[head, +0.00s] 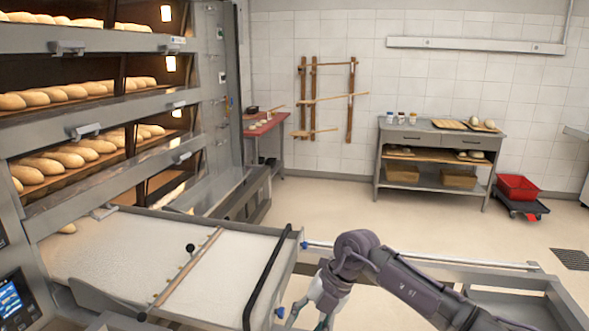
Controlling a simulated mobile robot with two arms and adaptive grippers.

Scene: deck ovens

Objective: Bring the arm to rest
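My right arm (395,275) comes in from the lower right and bends at a raised joint. Its gripper (306,320) hangs down at the bottom edge of the head view, beside the right end of the loader (130,245). The fingers look spread apart with nothing between them, though their tips are partly cut off by the frame edge. My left arm and gripper are not in view.
The deck oven (80,112) stands at left with loaves on several decks. The pale loader belt carries a wooden bar (188,266) and a black bar (268,278). A metal rail (420,257) runs right. A grey worktable (405,135) and red crate (517,187) stand behind open floor.

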